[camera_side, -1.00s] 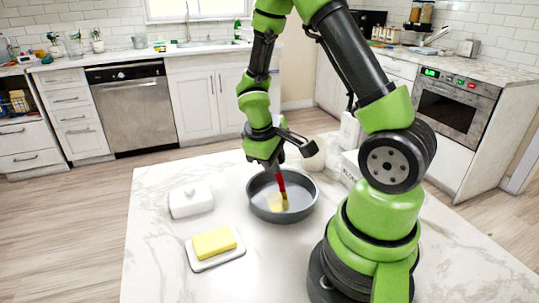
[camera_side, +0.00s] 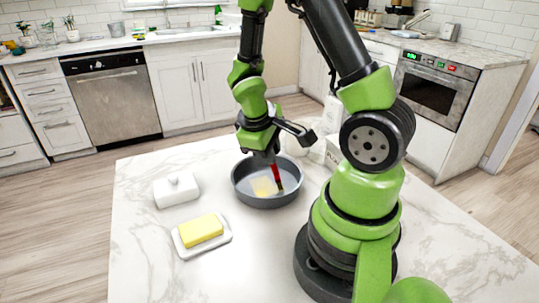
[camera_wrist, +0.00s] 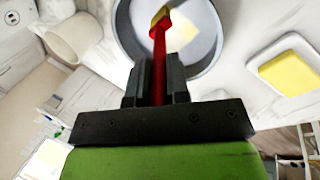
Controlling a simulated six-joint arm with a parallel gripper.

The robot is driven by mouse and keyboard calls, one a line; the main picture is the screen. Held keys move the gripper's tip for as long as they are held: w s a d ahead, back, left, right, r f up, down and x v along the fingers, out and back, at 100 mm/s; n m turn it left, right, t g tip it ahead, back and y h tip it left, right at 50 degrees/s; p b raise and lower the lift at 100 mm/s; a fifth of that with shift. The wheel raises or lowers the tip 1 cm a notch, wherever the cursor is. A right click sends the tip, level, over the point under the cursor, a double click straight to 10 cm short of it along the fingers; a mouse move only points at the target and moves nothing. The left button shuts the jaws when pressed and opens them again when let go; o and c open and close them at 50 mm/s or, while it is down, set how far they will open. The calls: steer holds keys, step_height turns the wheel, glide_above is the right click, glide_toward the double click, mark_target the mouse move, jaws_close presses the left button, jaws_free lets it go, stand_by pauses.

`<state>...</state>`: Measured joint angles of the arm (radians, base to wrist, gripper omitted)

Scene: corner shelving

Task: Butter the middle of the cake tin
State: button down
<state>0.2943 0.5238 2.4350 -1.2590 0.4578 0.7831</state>
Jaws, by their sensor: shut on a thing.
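The round grey cake tin (camera_side: 240,192) stands on the marble counter; its wall also shows in the wrist view (camera_wrist: 126,40). A pale yellow butter patch (camera_side: 263,187) lies on the tin's floor near the middle. My gripper (camera_side: 272,157) is above the tin, shut on the red handle of a brush (camera_side: 276,174). The brush points down into the tin, with its yellowish head right of the patch; in the wrist view the brush (camera_wrist: 159,40) extends from between my fingers (camera_wrist: 158,82). I cannot tell whether the bristles touch the floor. A yellow butter block (camera_side: 200,229) sits on a white dish (camera_side: 222,238).
The counter's front left is clear. Another pale round vessel (camera_wrist: 72,40) shows in the wrist view.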

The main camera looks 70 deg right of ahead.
steer(key=w+d, duration=0.5)
step_height(320, 180, up, 8)
steer(key=shift+s+a, duration=0.15)
steer(key=shift+s, duration=0.1)
stand_by(0.6)
stand_by(1.1)
steer(key=w+a+r, duration=0.3)
steer(key=r, duration=0.1)
steer(key=shift+d+f, duration=0.1)
steer(key=shift+f, duration=2.5)
steer(key=shift+r, duration=0.1)
